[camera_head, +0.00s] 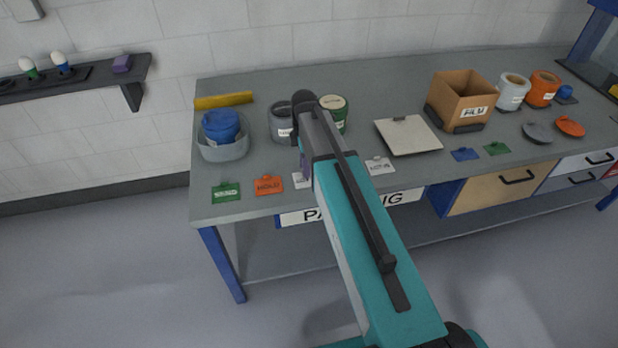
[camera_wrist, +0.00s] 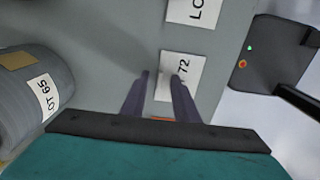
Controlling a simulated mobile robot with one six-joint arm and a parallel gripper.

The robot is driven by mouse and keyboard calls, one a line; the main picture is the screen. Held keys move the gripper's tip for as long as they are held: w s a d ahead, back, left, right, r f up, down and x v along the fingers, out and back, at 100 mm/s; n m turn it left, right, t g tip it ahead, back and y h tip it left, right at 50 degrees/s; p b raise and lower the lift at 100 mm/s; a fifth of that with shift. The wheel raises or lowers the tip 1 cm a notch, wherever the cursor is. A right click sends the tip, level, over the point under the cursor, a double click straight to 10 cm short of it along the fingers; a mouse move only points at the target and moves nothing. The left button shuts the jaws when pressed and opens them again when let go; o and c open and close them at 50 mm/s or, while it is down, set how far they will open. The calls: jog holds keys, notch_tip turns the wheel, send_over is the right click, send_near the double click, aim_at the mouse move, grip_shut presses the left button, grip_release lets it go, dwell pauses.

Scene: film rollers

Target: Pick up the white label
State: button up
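Two white labels lie flat near the front of the grey table. One white label (camera_head: 300,181) is partly hidden behind my arm in the head view; the wrist view shows a white label ending in "72" (camera_wrist: 190,66) under my gripper. The other white label (camera_head: 379,166) is to the right of my arm, and the wrist view shows part of it, reading "LO" (camera_wrist: 195,11). My gripper (camera_wrist: 161,76) has its two purple fingers apart, with the right finger overlapping the "72" label in view. Nothing is visibly held, and I cannot tell the fingertips' height above it.
Orange (camera_head: 268,186) and green (camera_head: 226,192) labels lie left of the partly hidden label. A grey jar (camera_head: 284,127), close by in the wrist view (camera_wrist: 36,98), and a dark green jar (camera_head: 335,108) stand behind. A pale board (camera_head: 408,136) and cardboard box (camera_head: 462,98) are to the right.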

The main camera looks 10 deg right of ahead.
grip_shut()
jog(key=shift+r, duration=0.2)
jog(key=shift+r+b, duration=0.65)
jog(key=shift+r, duration=0.7)
jog(key=shift+s+r, duration=0.2)
jog(key=shift+s, duration=0.05)
jog(key=s+a+r+b, duration=0.1)
jog(key=s+b, duration=0.8)
jog(key=s, duration=0.6)
jog(key=shift+s+r, duration=0.15)
jog(key=shift+r, duration=0.05)
jog(key=shift+s+r, duration=0.1)
